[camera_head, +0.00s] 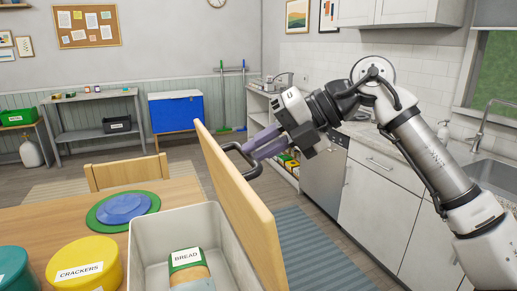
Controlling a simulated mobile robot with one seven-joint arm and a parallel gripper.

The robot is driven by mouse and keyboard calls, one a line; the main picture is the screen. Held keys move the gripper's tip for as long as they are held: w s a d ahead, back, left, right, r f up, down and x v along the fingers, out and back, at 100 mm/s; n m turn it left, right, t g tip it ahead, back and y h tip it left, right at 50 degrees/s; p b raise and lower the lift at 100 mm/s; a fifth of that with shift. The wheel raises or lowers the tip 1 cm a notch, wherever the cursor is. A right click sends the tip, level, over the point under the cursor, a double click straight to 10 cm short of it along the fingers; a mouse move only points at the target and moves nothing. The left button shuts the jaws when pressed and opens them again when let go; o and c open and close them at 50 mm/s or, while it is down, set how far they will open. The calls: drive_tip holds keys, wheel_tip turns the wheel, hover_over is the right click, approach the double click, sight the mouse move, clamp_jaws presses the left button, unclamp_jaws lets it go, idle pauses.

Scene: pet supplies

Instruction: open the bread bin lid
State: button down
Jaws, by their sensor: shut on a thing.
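The bread bin (148,234) is a pale open-topped box on the wooden table, at the bottom centre of the head view. A loaf labelled BREAD (187,268) lies inside it. Its wooden lid (238,208) stands steeply raised along the bin's right side. A dark handle (240,152) sticks out from the lid's far face. My gripper (254,151) is shut on that handle, to the right of the lid. The lid hides part of the handle, and the lid's lower edge runs out of the picture.
A yellow CRACKERS tin (84,266) and a teal tin (16,270) stand left of the bin. A blue plate on a green one (123,208) lies behind them. A chair (127,172) is at the table's far side. Counters with a sink (497,180) line the right.

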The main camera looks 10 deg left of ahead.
drive_tip(key=shift+w+d+f, duration=0.2)
drive_tip(key=shift+d+f, duration=0.2)
drive_tip(key=shift+f, duration=0.3)
drive_tip(key=c, duration=1.4)
unclamp_jaws()
drive_tip(key=shift+w, duration=0.1)
drive_tip(key=shift+r, duration=0.2)
drive_tip(key=b+v, duration=0.1)
drive_tip(key=v, duration=1.2)
drive_tip(key=shift+w+d+b, duration=0.15)
drive_tip(key=shift+d+b, duration=0.2)
drive_tip(key=shift+r, duration=0.1)
